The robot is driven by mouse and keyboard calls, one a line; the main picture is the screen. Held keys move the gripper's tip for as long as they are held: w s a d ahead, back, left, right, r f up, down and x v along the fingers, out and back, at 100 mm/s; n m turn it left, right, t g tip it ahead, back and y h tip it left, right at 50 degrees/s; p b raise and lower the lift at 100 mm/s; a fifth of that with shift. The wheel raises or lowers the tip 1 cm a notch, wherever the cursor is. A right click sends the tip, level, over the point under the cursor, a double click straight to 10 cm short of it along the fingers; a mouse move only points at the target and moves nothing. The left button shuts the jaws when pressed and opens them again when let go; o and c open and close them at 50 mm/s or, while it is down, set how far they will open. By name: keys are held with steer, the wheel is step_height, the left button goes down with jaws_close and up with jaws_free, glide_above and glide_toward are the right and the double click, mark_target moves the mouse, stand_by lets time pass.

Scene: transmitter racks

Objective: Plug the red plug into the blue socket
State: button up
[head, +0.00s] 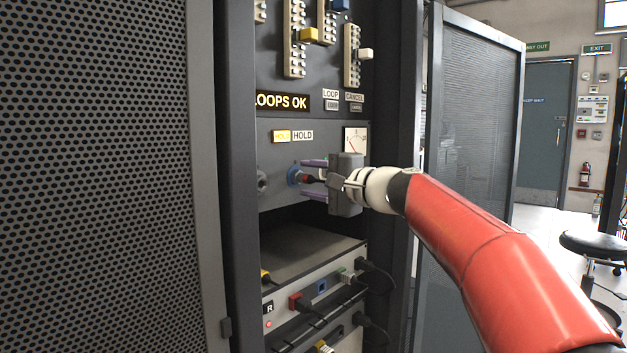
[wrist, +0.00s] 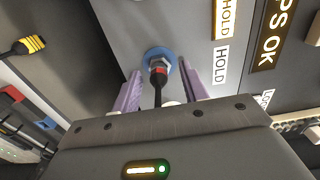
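The red plug (wrist: 159,74), a black plug with a red band and a black lead, sits with its tip at the round blue socket (wrist: 149,53). Its nose meets the metal hex nut in the socket's middle; it looks seated, though the depth is hard to tell. In the head view the blue socket (head: 293,175) is on the grey panel, with the red plug (head: 309,179) at it. My gripper (head: 313,179) faces the panel, its purple fingers one above and one below the plug. In the wrist view my gripper (wrist: 161,82) is open, with gaps between both fingers and the plug.
A bare round metal socket (head: 262,181) is left of the blue one. Below are a recess and a lower unit (head: 318,288) with red, blue and green square connectors and black leads. A yellow-banded plug (wrist: 30,45) is nearby. A mesh door (head: 100,180) stands left.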

steer(key=shift+d, duration=0.1)
steer(key=b+v, duration=0.1)
steer(key=v, duration=0.6)
steer(key=shift+s+d+b, duration=0.25)
steer(key=shift+s+b, duration=0.05)
steer(key=shift+b, duration=0.1)
steer(key=s+d+f+n+g+h, duration=0.1)
steer(key=s+f+n+g+h, duration=0.2)
steer(key=s+f+h, duration=0.8)
steer(key=s+d+f+n+h, duration=0.1)
steer(key=s+d+f, duration=0.3)
steer(key=s+f, duration=0.2)
steer(key=s+d+f+n+g+h, duration=0.1)
steer(key=s+d+f+n, duration=0.1)
steer(key=s+f, duration=0.5)
steer(key=s+d+f+n+g+h, duration=0.1)
steer(key=s+d+f, duration=0.4)
steer(key=f, duration=0.6)
steer(key=shift+s+d+f+n, duration=0.15)
steer(key=shift+s+d+n, duration=0.2)
steer(key=shift+s, duration=0.7)
